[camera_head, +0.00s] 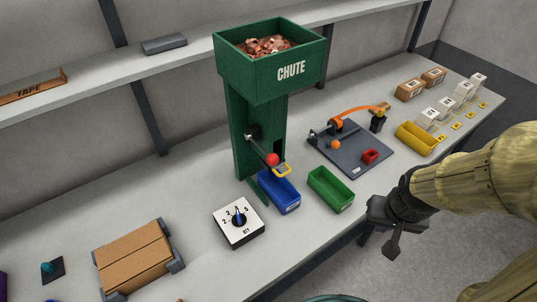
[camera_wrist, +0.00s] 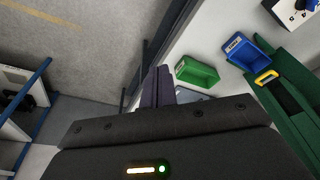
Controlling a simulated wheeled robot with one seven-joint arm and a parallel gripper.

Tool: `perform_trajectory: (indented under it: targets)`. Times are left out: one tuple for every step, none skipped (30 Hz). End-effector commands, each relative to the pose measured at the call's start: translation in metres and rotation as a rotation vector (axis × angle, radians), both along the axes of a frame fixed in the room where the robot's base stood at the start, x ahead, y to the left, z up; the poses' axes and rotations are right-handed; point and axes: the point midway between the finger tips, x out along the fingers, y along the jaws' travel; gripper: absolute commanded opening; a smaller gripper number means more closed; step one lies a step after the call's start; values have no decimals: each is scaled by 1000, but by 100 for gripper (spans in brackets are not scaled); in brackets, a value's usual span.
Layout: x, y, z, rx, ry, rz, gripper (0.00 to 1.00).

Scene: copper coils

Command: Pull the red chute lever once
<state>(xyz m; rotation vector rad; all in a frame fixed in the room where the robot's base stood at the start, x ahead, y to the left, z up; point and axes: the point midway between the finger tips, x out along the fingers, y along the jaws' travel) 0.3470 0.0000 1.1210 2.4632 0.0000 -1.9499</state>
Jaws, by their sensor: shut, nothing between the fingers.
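The green chute (camera_head: 262,125) stands on the bench with copper-coloured pieces in its top hopper. Its lever has a red ball knob (camera_head: 271,160) on a dark arm that slopes down and right from a pivot on the chute's front. The chute also shows at the right of the wrist view (camera_wrist: 295,105), where I cannot make out the red knob. My gripper (camera_head: 392,246) is shut and empty, off the bench's front edge, well right of and apart from the lever. Its fingers also show in the wrist view (camera_wrist: 157,86).
A blue bin (camera_head: 280,194) sits below the chute, by a yellow loop (camera_head: 283,170). A green bin (camera_head: 330,189) is beside it. A QTY dial box (camera_head: 238,222) stands in front. A dark board with an orange-handled device (camera_head: 360,112) and a yellow bin (camera_head: 417,139) lie right.

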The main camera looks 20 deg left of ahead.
Motion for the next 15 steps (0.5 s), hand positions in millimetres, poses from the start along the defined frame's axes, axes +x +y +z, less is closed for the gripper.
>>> perform_trajectory:
  targets:
    - [0, 0, 0, 0, 0, 0, 0]
    - [0, 0, 0, 0, 0, 0, 0]
    - [0, 0, 0, 0, 0, -1, 0]
    - [1, 1, 1, 1, 0, -2, 0]
    - [2, 2, 2, 4, -1, -5, 0]
    - [4, 4, 4, 10, -3, -13, 0]
    - [7, 7, 7, 18, -4, -19, 0]
    - [10, 11, 9, 26, -5, -29, 0]
    - [15, 18, 13, 43, -6, -49, 0]
    - [20, 26, 17, 60, -8, -65, 0]
    - [25, 33, 21, 79, -9, -85, 0]
    - [33, 44, 26, 109, -11, -119, 0]
    - [39, 54, 30, 136, -10, -148, 0]
    - [46, 64, 34, 165, -11, -179, 0]
    - [54, 79, 40, 208, -8, -225, 0]
